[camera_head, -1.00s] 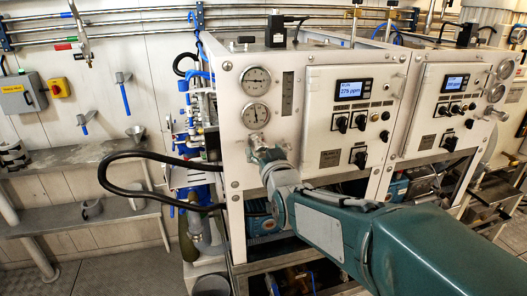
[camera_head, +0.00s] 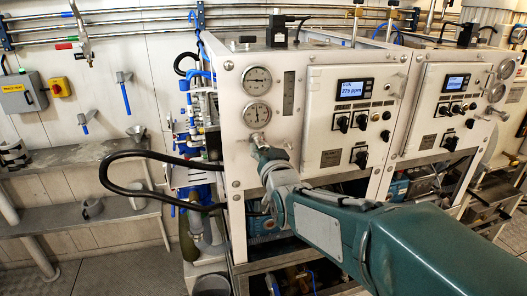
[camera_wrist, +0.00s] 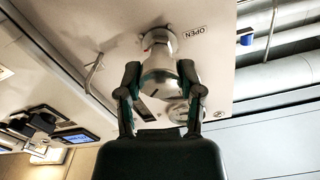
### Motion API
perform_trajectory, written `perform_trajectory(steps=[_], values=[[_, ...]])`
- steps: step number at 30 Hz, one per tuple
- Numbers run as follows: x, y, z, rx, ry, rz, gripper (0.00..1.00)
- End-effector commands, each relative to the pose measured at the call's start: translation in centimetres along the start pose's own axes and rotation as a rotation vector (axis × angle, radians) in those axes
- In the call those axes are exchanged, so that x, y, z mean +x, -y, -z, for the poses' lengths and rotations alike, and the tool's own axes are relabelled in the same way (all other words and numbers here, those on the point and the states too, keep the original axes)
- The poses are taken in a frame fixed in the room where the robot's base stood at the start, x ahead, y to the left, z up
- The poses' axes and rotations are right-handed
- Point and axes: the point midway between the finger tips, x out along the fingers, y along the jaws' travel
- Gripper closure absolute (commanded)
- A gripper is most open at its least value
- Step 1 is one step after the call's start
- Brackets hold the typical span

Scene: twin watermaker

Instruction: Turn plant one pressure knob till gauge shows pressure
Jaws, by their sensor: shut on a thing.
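The silver pressure knob (camera_wrist: 160,68) sticks out of the white front panel beside an "OPEN" label in the wrist view. My gripper (camera_wrist: 160,78) has one finger on each side of the knob and is shut on it. In the head view my gripper (camera_head: 263,153) is at the lower left of the left plant's panel and largely hides the knob. Two round gauges, the upper (camera_head: 257,80) and the lower (camera_head: 256,113), sit above it. Their needles are too small to read surely. A gauge (camera_wrist: 178,112) also shows partly behind my gripper in the wrist view.
The left plant's control box (camera_head: 330,133) with a lit ppm display (camera_head: 353,88) and black switches is right of the gauges. A second similar plant (camera_head: 440,110) stands farther right. A black hose (camera_head: 130,155) loops at the left, near metal shelves (camera_head: 75,215).

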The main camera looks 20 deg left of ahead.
Motion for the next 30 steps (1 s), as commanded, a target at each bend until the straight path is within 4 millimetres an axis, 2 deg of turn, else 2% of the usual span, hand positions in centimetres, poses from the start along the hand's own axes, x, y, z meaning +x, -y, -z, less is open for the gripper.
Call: perform_trajectory(steps=[15, 30], values=[[0.05, -0.08, 0.02, 0.322, -0.001, -0.001, 0.99], [0.05, -0.12, 0.01, 0.378, -0.001, -0.001, 0.99]])
